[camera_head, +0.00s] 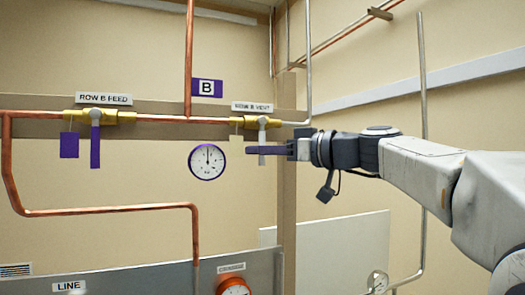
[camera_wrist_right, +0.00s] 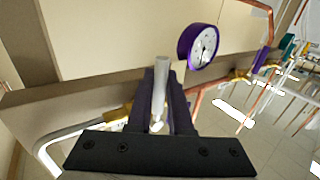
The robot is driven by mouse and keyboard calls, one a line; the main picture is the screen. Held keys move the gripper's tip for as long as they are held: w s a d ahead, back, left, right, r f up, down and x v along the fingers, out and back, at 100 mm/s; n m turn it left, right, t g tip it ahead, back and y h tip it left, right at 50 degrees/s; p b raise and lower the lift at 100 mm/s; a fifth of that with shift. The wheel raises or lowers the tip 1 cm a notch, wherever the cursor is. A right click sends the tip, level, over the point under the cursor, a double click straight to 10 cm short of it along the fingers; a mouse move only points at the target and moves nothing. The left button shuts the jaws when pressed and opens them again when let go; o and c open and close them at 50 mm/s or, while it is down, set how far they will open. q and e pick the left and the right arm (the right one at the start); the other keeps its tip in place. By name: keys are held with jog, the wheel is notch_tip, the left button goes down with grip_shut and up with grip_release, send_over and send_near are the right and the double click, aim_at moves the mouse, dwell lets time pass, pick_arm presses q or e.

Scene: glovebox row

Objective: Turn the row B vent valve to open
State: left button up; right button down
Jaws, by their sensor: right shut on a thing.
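The row B vent valve (camera_head: 262,123) is a brass body on the pipe under a small label, right of the purple "B" sign. Its grey lever (camera_head: 262,135) hangs straight down, across the pipe line. My right gripper (camera_head: 266,150) comes in from the right and is shut on the lever's lower part. In the right wrist view the pale lever (camera_wrist_right: 161,82) stands between the dark purple fingers of my right gripper (camera_wrist_right: 160,100). The fingers hide part of the lever. My left gripper is not in view.
The row B feed valve (camera_head: 97,118), with a purple lever hanging down, is at the left on the same pipe. A round purple-rimmed gauge (camera_head: 207,161) hangs just left of my gripper. A beige tag (camera_head: 236,142) hangs beside the vent valve. A wooden post (camera_head: 287,215) stands below my wrist.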

jog(key=shift+d+r, duration=0.1)
jog(key=shift+d, duration=0.05)
dwell(0.5)
jog(key=shift+w+d+r+n+g+h+p, duration=0.2)
jog(key=shift+d+n+h, duration=0.35)
jog(key=shift+n, duration=0.3)
jog(key=shift+w+d+r+n+g+h+p, duration=0.15)
jog(key=shift+d+r+n+g+h, duration=0.2)
jog(key=shift+n+h, duration=0.4)
jog(key=shift+w+d+r+n+g+h+p, duration=0.15)
jog(key=shift+d+n+h, duration=0.4)
jog(key=shift+n, duration=0.35)
jog(key=c, duration=0.8)
grip_release()
jog(key=shift+f, duration=0.15)
jog(key=shift+c, duration=0.2)
jog(key=shift+d, duration=0.15)
